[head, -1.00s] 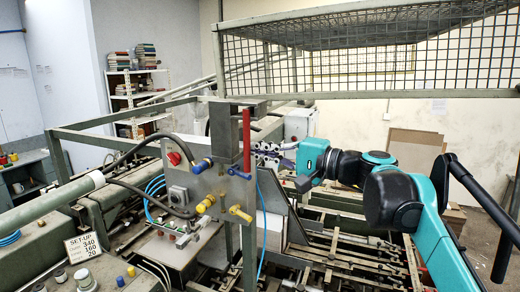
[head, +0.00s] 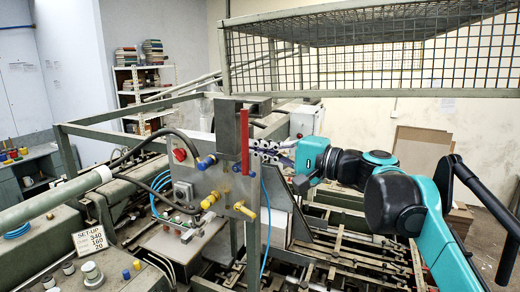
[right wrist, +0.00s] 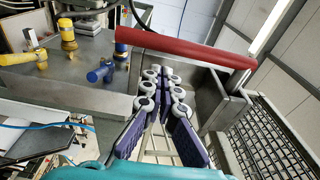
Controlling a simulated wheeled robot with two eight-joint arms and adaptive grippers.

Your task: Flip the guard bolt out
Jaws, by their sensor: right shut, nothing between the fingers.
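A grey control box (head: 222,178) carries a red bar (head: 244,142) standing upright, a blue-handled lever (head: 206,162) and yellow-handled levers, one lower right (head: 243,210). I cannot tell for certain which part is the guard bolt. In the right wrist view the red bar (right wrist: 185,47) crosses just beyond my fingers, and the blue handle (right wrist: 101,71) lies to their left. My right gripper (head: 260,149) is shut and empty, just right of the red bar. Its purple-padded fingers (right wrist: 162,78) seem apart from the bar, though contact is hard to judge. My left gripper is not in view.
A wire-mesh guard (head: 370,55) hangs above my right arm. A grey slanted bracket (head: 298,215) and machine rails lie below the gripper. Blue and black hoses run left of the box. A set-up sign (head: 89,240) stands at lower left.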

